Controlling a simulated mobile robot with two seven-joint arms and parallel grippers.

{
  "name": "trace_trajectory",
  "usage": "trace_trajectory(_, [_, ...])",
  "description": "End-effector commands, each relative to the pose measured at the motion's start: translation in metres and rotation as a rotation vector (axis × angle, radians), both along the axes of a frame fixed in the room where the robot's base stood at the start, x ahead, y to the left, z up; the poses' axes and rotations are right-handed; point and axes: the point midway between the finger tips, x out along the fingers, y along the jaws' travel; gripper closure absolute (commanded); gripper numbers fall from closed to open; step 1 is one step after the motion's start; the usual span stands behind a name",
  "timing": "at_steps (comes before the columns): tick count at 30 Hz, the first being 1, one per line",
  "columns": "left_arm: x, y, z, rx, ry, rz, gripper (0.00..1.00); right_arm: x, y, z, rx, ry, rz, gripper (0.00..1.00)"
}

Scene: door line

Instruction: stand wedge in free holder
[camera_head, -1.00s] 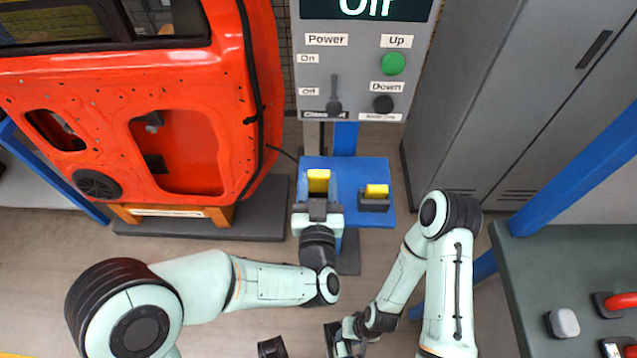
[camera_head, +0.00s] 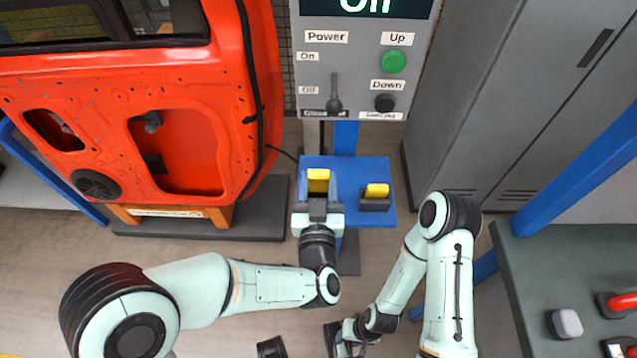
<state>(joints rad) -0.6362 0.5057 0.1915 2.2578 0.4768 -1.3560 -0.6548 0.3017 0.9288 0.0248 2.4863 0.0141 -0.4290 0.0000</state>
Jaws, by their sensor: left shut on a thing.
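My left gripper (camera_head: 318,190) is over the left part of a small blue platform (camera_head: 376,211). It is shut on a yellow wedge (camera_head: 318,175), which shows between and beyond its fingers. Whether this wedge touches a holder beneath it is hidden by the gripper. A second yellow wedge (camera_head: 377,190) stands in a dark holder (camera_head: 374,205) on the right of the platform. My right gripper (camera_head: 340,340) is low at the bottom of the view, away from the platform; its fingers are not clear.
A red car door (camera_head: 225,100) stands on a wooden support at left. A control panel (camera_head: 350,70) reading "Off" rises behind the platform. Grey cabinets (camera_head: 480,110) stand at right. A workbench (camera_head: 540,270) with a red-handled tool (camera_head: 622,302) is at lower right.

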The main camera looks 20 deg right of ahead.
Motion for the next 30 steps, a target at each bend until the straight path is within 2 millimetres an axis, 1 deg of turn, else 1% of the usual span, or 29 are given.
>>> trace_trajectory(8, [0.0, 0.0, -0.001, 0.0, -0.001, 0.0, 0.95, 0.0, 0.0, -0.001, 0.0, 0.0, 0.0, 0.57])
trace_trajectory(30, [0.0, 0.0, -0.021, -0.001, 0.0, 0.0, 0.95, -0.002, -0.001, -0.023, -0.003, 0.009, -0.002, 0.57])
